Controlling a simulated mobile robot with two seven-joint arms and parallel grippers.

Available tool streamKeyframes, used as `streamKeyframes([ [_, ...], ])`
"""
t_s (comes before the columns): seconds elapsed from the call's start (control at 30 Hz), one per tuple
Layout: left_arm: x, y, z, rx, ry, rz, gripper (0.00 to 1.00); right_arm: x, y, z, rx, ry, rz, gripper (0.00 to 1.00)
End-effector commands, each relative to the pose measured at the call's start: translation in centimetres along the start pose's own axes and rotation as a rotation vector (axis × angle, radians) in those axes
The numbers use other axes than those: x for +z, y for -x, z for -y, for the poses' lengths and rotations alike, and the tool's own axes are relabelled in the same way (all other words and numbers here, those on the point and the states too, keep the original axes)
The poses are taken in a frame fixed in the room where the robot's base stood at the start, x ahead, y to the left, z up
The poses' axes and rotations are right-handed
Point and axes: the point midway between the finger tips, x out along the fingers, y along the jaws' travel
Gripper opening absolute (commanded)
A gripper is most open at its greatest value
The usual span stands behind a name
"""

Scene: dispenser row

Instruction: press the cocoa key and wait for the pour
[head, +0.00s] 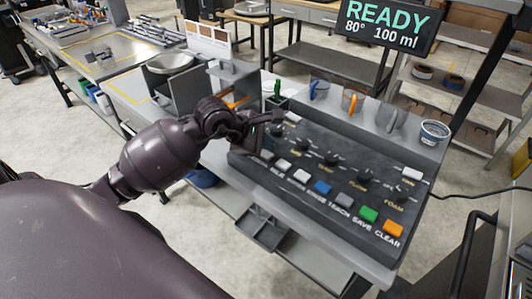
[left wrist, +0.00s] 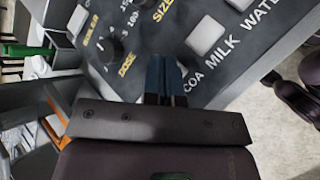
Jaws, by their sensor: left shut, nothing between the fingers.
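The dark control panel (head: 320,180) carries a row of keys with printed labels along its front edge. My left gripper (head: 251,132) is shut and empty over the panel's left end, near the cocoa key. In the left wrist view its blue-grey fingertips (left wrist: 164,72) cover the spot above the partly hidden cocoa label (left wrist: 193,81); whether they touch the key I cannot tell. The display (head: 386,25) reads READY, 80° and 100 ml. My right gripper is out of view.
Several knobs stand behind the keys; the dose knob (left wrist: 108,50) is close to my left fingers. Blue (head: 319,90) and orange (head: 352,103) handles and a patterned cup (head: 434,132) stand behind the panel.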

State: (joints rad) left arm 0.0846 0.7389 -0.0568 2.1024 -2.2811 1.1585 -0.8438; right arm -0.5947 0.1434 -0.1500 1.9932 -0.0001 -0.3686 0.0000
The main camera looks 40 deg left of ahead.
Motion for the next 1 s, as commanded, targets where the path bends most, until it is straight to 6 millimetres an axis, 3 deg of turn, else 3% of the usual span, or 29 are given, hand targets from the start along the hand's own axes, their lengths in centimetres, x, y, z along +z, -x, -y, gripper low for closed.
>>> streamKeyframes([
  [0.47, 0.0, 0.0, 0.0, 0.0, 0.0, 0.0, 0.0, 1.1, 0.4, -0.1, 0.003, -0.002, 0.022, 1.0],
  [1.0, 0.0, 0.0, 0.0, 0.0, 0.0, 0.0, 0.0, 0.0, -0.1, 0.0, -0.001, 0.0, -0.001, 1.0],
])
